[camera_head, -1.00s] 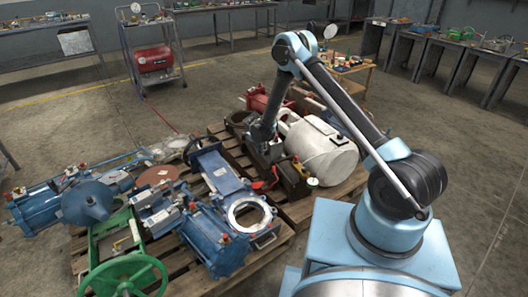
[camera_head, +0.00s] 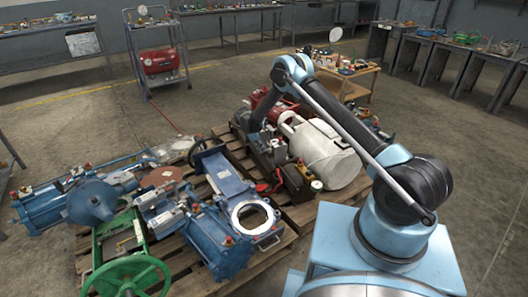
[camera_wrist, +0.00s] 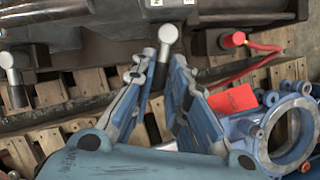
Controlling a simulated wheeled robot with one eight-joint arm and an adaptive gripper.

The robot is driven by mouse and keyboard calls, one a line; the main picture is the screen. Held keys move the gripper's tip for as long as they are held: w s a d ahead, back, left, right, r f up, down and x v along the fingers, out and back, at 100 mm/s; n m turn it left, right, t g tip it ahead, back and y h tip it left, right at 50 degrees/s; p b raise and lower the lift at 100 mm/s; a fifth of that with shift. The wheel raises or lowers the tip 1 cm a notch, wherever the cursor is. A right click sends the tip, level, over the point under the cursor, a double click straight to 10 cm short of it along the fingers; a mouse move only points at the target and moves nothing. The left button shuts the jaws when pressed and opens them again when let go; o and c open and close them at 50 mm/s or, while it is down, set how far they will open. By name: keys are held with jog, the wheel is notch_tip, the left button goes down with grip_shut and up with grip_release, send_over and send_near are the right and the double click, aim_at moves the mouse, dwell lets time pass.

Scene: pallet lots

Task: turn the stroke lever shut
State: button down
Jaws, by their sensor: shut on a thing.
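The lever rises beside a long dark machine body (camera_wrist: 110,22). A second similar lever (camera_wrist: 8,62) with a pale knob is at the left, apart from my gripper. In the head view my gripper (camera_head: 248,138) is at the dark machine's far end, and the lever is too small to tell there.
A white tank (camera_head: 328,152) lies close right of the machine. A blue valve with a round flange (camera_head: 252,214) and a green handwheel (camera_head: 128,276) are nearer. A red tag (camera_wrist: 233,101) and red hose lie right of my gripper. Wooden pallets are below; floor at right is clear.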

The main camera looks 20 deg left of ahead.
jog(key=shift+w+a+m+g+h, duration=0.15)
jog(key=shift+w+m+g, duration=0.3)
jog(key=shift+m, duration=0.65)
jog(key=shift+w+a+m+g+h, duration=0.15)
jog(key=shift+w+m+g, duration=0.3)
jog(key=shift+m, duration=0.65)
jog(key=shift+w+d, duration=0.1)
jog(key=c, duration=1.6)
grip_release()
jog(key=shift+o, duration=0.2)
jog(key=v, duration=1.2)
